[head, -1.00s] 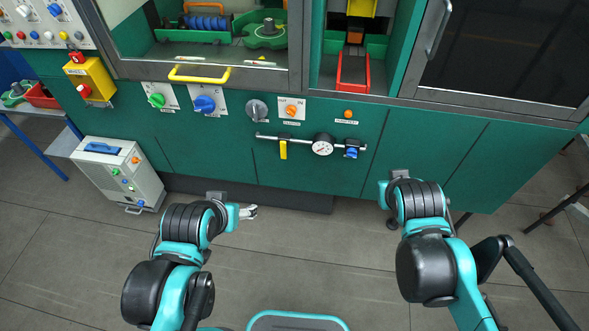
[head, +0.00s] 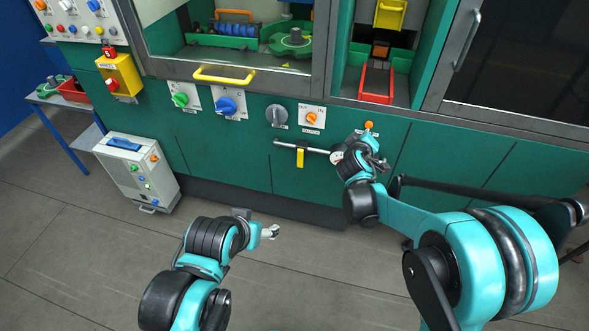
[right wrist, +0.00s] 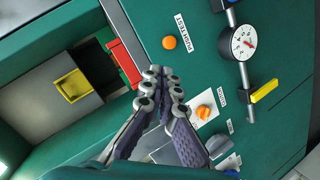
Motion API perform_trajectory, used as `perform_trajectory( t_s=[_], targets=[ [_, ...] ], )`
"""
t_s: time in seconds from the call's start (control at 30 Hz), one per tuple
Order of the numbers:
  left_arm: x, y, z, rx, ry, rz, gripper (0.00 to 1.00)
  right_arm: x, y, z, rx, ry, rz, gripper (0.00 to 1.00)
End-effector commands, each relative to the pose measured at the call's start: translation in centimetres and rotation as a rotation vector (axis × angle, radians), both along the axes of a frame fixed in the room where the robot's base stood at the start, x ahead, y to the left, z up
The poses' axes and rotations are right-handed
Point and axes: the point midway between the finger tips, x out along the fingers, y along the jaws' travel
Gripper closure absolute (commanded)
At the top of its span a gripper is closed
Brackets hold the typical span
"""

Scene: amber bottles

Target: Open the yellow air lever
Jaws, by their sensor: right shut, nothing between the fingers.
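The yellow air lever (head: 300,157) hangs down from a thin metal pipe on the green cabinet front. In the right wrist view the yellow lever (right wrist: 264,92) stands out across the same pipe, right of the fingers. My right gripper (right wrist: 160,74) is shut and empty, in front of the panel and apart from the lever. In the head view my right gripper (head: 378,162) is right of the lever and hides most of the gauge and the blue valve. My left gripper (head: 270,231) is low over the floor, away from the lever; its finger gap is too small to judge.
A round gauge (right wrist: 243,42) sits on the pipe beside the lever. Orange knobs (head: 311,118) and a grey knob (head: 276,116) are above the pipe. A red chute (head: 377,82) is in the cabinet opening. A white box (head: 138,170) stands on the floor at left.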

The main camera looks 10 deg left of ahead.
Motion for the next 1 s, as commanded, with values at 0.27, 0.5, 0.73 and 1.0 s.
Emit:
perform_trajectory(
  t_s=[0.27,0.5,0.73,1.0],
  targets=[
    [0.0,0.0,-1.9,0.0,0.0,0.0,0.32,5.1,8.6,-8.0,-0.192,-0.129,0.164,1.0],
    [0.0,0.0,-3.4,0.0,0.0,0.0,0.32,6.2,16.0,-16.4,-0.355,-0.24,0.309,1.0],
    [0.0,0.0,-4.6,0.0,0.0,0.0,0.32,4.4,22.2,-25.0,-0.497,-0.339,0.443,1.0],
    [0.0,0.0,-5.2,0.0,0.0,0.0,0.32,2.0,25.7,-30.6,-0.591,-0.402,0.531,1.0]
  ],
)
